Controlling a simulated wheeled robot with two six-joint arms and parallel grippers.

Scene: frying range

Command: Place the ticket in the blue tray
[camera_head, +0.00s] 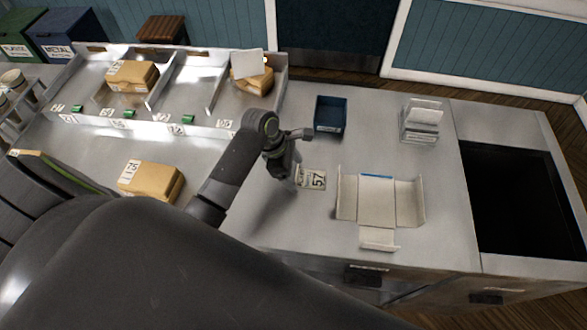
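The ticket (312,180), a small white card marked 57, is on or just above the steel counter, left of the open carton. The blue tray (330,118) is a small, dark blue open box behind the ticket; no ticket shows in it. My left gripper (294,164) is at the ticket's left side, in front of and left of the tray. Its fingers are small and dark, and I cannot tell whether they are closed or touch the ticket. My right gripper is not in view.
An unfolded carton (376,205) lies right of the ticket. A wrapped parcel marked 75 (151,181) lies left, before a divided metal rack (190,75) with parcels.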

